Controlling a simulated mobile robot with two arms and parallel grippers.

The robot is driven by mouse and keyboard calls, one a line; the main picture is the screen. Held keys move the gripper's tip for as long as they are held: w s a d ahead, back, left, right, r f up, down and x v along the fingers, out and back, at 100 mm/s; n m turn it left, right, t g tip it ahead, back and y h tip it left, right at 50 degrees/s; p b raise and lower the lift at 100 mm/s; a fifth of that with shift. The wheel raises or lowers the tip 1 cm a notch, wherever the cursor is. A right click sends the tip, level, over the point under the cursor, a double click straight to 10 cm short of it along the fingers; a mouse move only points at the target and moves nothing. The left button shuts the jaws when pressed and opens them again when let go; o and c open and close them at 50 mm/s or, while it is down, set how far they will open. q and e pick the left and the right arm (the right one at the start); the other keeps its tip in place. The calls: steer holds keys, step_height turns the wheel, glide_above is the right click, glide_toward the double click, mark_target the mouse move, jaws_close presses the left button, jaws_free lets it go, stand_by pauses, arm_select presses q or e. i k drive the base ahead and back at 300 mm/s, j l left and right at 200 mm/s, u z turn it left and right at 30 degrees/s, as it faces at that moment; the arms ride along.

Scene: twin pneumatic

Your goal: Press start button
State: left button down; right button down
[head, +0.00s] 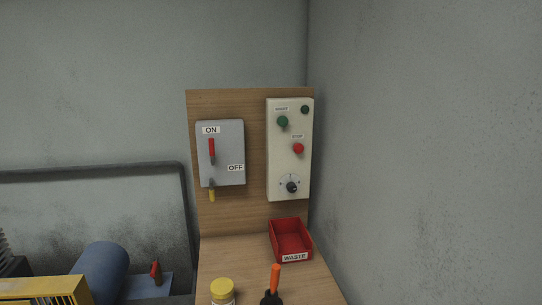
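The green start button (283,121) is on the upper part of a pale control box (273,171), under a small label that appears to read START. The box is fixed to an upright wooden board. A red stop button (298,148) sits below and to the right of the green one, under a STOP label. A small dark green round part (305,110) is at the box's top right. A black dial (291,187) is near the bottom. Neither of my grippers shows in the head view.
A grey switch box (226,160) with a red lever (211,149) at ON is left of the control box. Below, the wooden bench (239,260) holds a red WASTE bin (290,240), a yellow-lidded jar (222,289) and an orange-handled tool (275,278). Machinery stands lower left. A wall closes the right.

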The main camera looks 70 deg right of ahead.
mark_target(282, 121)
steer(key=j+z, duration=0.1)
steer(key=z, duration=0.3)
steer(key=j+z, duration=0.1)
steer(key=z, duration=0.35)
steer(key=j+z, duration=0.1)
steer(key=z, duration=0.3)
steer(key=j+z, duration=0.1)
steer(key=z, duration=0.75)
steer(key=j+z, duration=0.1)
steer(key=z, duration=0.3)
steer(key=k, duration=0.05)
